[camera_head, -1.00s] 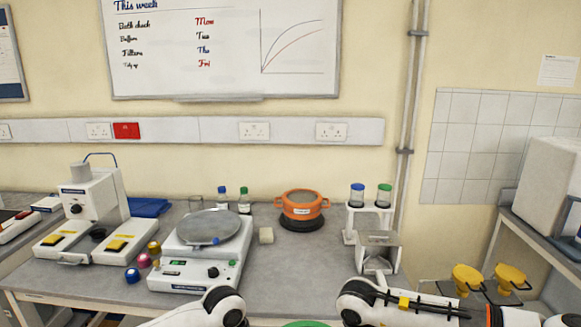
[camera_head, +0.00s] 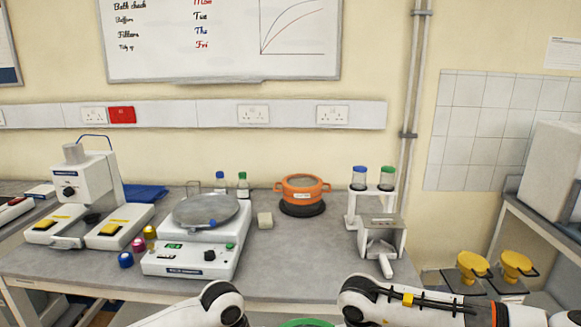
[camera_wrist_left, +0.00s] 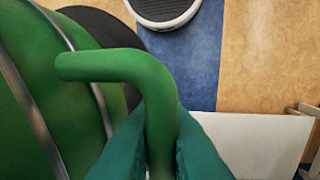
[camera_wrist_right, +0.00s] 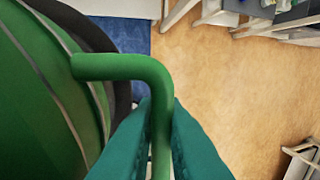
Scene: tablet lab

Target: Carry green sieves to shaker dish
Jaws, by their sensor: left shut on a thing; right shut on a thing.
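The green sieves (camera_head: 305,323) show only as a rim at the bottom edge of the head view, between my two arms. In the left wrist view the green body with metal bands (camera_wrist_left: 25,95) fills the left side, and my left gripper (camera_wrist_left: 160,150) is shut on its bent green handle. In the right wrist view my right gripper (camera_wrist_right: 160,145) is shut on the opposite-side green handle (camera_wrist_right: 120,66). The shaker dish (camera_head: 206,209) is a grey round dish on a white shaker (camera_head: 190,258), left of centre on the bench, apart from the sieves. A small blue item lies at its front rim.
An orange pot (camera_head: 302,188) stands on a black ring behind. A white stand (camera_head: 381,222) with two capped jars is at right. A white instrument (camera_head: 88,195) stands left. The bench front centre is clear.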

